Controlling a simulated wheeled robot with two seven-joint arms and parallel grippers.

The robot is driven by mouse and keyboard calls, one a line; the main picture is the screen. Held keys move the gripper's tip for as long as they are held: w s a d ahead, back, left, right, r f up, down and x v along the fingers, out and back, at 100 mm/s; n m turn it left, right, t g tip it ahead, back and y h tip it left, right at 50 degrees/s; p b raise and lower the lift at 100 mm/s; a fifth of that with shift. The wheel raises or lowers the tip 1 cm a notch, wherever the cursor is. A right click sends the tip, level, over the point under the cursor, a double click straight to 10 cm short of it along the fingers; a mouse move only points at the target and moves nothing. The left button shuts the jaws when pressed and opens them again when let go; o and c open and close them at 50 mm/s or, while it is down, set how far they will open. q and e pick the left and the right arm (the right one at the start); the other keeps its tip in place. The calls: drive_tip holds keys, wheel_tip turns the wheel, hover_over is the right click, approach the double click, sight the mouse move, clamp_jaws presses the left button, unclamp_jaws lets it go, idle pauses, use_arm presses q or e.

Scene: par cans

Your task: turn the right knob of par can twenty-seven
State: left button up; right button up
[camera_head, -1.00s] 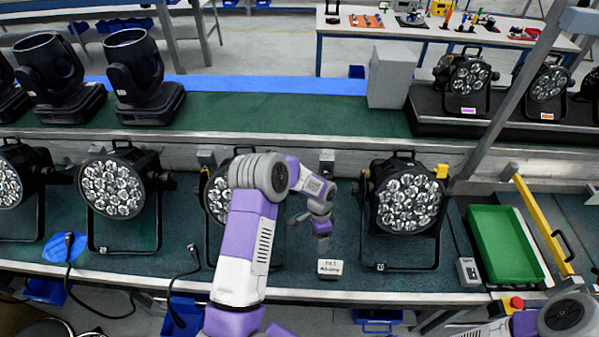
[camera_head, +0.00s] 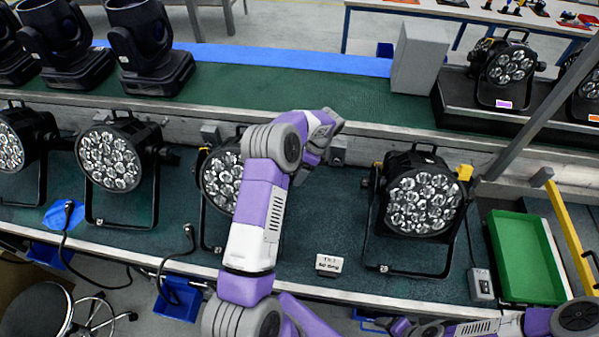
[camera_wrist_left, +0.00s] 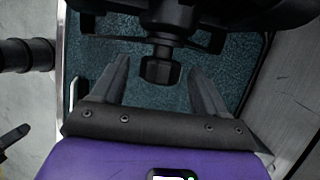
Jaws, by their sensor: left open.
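A black par can (camera_head: 217,185) with several round lenses stands on the green bench, partly hidden behind my left arm in the head view. Its number is too small to read. In the left wrist view a black knob (camera_wrist_left: 160,71) sticks out below a dark lamp body (camera_wrist_left: 180,14). My left gripper (camera_wrist_left: 158,68) is open, with its two fingertips on either side of this knob and gaps visible between. In the head view the left wrist is bent over right of the partly hidden can, and its fingers are hidden.
Another par can (camera_head: 424,203) stands to the right, and one (camera_head: 112,160) to the left. A small white sign (camera_head: 328,264) sits on the bench front. A green tray (camera_head: 524,255) lies at right. Black cables hang at the front left.

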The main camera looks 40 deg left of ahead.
use_arm(q)
drive_tip(key=shift+s+a+f, duration=0.1)
drive_tip(key=shift+s+f, duration=0.05)
drive_tip(key=shift+f, duration=0.25)
drive_tip(key=shift+c, duration=0.5)
drive_tip(key=c, duration=1)
drive_tip(key=shift+t+y+b, duration=0.3)
drive_tip(key=shift+t+b, duration=0.1)
drive_tip(key=shift+b, duration=0.3)
drive_tip(key=t+y+b, duration=0.2)
drive_tip(key=t+b, duration=0.1)
drive_tip(key=b, duration=0.5)
drive_tip(key=s+n+t+y+b, duration=0.1)
drive_tip(key=t+y+b, duration=0.1)
drive_tip(key=b, duration=0.6)
drive_tip(key=d+f+n+t+y+b, duration=0.1)
drive_tip(key=t+y+b, duration=0.1)
drive_tip(key=b, duration=0.6)
drive_tip(key=shift+s+t, duration=0.15)
drive_tip(key=shift+t, duration=0.65)
drive_tip(key=shift+n+t+y+b, duration=0.4)
drive_tip(key=shift+t+y+b, duration=0.05)
drive_tip(key=shift+t+y, duration=0.05)
drive_tip(key=shift+s+n+t+y, duration=0.1)
drive_tip(key=shift+n+t+y, duration=0.2)
drive_tip(key=shift+t+y, duration=0.55)
drive_tip(key=o, duration=1.1)
